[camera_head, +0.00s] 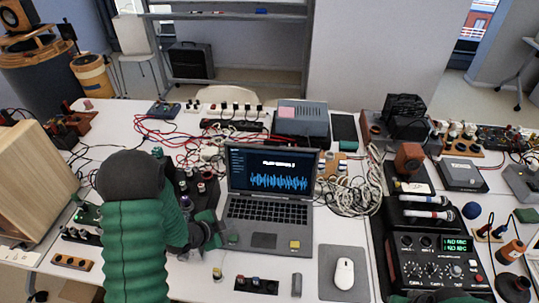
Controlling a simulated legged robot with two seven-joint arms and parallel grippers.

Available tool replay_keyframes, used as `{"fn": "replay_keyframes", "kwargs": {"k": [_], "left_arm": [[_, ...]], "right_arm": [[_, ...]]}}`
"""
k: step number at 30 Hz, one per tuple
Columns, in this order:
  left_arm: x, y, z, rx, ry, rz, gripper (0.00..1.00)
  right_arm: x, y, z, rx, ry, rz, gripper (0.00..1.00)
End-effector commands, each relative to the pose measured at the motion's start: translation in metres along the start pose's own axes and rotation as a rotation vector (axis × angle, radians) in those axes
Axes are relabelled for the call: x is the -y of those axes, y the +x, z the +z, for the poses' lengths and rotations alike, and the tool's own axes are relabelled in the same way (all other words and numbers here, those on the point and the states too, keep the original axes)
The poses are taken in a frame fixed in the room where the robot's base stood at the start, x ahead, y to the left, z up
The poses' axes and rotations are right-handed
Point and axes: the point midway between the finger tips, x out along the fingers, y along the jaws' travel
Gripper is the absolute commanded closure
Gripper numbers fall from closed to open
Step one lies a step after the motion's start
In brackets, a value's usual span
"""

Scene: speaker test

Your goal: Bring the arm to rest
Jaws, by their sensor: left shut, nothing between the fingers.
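My left arm (140,245), with a ribbed green sleeve and a dark rounded joint, rises from the bottom edge at the left. It bends to the right over the white table (200,280).
An open laptop (265,212) showing a blue waveform stands mid-table. A white mouse (344,274) lies on a grey pad (331,258). A black mixer (437,263) is at the right, a wooden speaker box (38,180) at the left. Tangled cables (352,192) lie behind.

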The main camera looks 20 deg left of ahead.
Motion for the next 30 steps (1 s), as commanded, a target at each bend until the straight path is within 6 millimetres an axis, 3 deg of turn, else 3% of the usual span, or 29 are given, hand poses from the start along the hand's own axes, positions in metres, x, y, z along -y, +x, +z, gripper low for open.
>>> {"fn": "replay_keyframes", "kwargs": {"k": [4, 7, 12, 15, 30], "left_arm": [[0.006, -0.013, -0.013, 0.086, -0.084, 0.0, 1.0], [0.0, -0.045, -0.035, 0.235, -0.284, 0.005, 1.0], [-0.063, -0.12, -0.075, 0.462, -0.711, 0.065, 1.0], [-0.096, -0.148, -0.089, 0.541, -0.863, 0.112, 1.0], [-0.096, -0.148, -0.089, 0.541, -0.863, 0.112, 1.0]], "right_arm": [[0.0, 0.0, 0.0, 0.0, 0.0, 0.0, 1.0], [0.0, 0.0, 0.0, 0.0, 0.0, 0.0, 1.0], [0.0, 0.0, 0.0, 0.0, 0.0, 0.0, 1.0], [0.0, 0.0, 0.0, 0.0, 0.0, 0.0, 1.0], [0.0, 0.0, 0.0, 0.0, 0.0, 0.0, 1.0]]}}
